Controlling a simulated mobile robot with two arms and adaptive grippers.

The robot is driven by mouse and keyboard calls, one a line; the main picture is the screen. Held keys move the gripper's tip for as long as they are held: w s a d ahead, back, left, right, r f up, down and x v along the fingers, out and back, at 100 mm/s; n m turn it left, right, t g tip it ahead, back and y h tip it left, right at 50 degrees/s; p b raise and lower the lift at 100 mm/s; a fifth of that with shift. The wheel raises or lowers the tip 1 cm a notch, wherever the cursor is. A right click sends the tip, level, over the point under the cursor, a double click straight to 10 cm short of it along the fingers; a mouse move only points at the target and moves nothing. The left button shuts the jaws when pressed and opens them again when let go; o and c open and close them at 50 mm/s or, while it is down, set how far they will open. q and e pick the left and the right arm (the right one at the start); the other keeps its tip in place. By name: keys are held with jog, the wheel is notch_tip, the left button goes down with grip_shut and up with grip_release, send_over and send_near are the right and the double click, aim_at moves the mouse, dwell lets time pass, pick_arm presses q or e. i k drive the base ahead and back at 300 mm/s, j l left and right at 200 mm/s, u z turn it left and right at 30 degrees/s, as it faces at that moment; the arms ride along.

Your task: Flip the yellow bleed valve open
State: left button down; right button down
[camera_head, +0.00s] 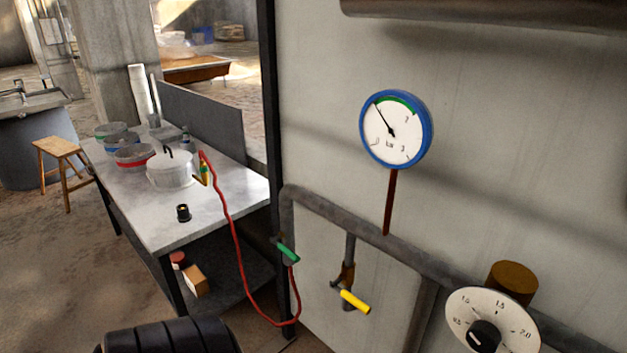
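The yellow bleed valve handle (355,301) is a short lever slanting down to the right. It sits on a brownish valve body (346,275) on a short grey pipe that hangs from the main pipe in front of the pale wall. Neither gripper's fingers can be seen. A black ribbed part of mine shows at the bottom left, well to the left of the yellow handle, and nothing of mine touches the valve.
A green lever (287,252) with a red hose (240,258) is left of the valve. A blue-rimmed gauge (396,129) is above; a dial with a black knob (484,336) is at lower right. A metal table (228,190) with pots stands left.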

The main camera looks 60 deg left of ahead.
aim_at(357, 303)
jog(key=u, duration=1.55)
